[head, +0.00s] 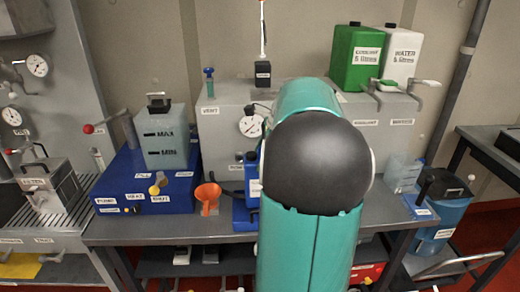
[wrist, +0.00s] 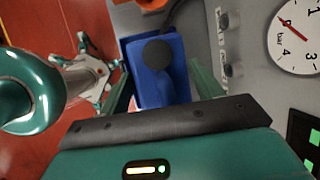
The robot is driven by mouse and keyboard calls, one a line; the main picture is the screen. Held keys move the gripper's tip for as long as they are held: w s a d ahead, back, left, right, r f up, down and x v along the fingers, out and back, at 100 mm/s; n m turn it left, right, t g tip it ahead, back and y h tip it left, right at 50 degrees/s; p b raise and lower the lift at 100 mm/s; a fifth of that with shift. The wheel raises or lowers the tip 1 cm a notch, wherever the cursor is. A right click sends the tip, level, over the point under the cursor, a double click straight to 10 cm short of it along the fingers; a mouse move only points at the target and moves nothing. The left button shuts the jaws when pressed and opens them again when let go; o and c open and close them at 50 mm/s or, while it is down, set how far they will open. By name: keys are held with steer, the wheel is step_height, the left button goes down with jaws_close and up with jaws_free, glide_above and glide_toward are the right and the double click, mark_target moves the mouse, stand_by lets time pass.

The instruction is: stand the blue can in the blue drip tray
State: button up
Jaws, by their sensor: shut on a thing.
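The blue can (head: 253,172) shows in the head view as a blue strip with a white label, mostly hidden behind my arm. In the wrist view the blue can (wrist: 166,84), with a round black cap, is between the two green fingers of my gripper (wrist: 162,92), which is shut on it. The blue drip tray (head: 240,214) is on the bench, low beside the can. Its blue rim (wrist: 126,48) shows around the can's far end in the wrist view. The can appears over or in the tray; I cannot tell whether it touches the tray floor.
An orange funnel (head: 208,196) stands left of the tray. A grey cabinet with a gauge (head: 250,126) rises behind. A blue base with a clear tank (head: 165,140) is further left. A green container (head: 357,58) and a white container (head: 402,55) stand on top.

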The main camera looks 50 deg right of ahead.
steer(key=shift+w+f, duration=0.25)
steer(key=shift+f, duration=0.35)
steer(key=shift+s+f, duration=0.15)
steer(key=shift+f, duration=1.6)
steer(key=o, duration=1.5)
steer(key=shift+a, duration=0.1)
steer(key=v, duration=1.3)
steer(key=shift+r, duration=0.3)
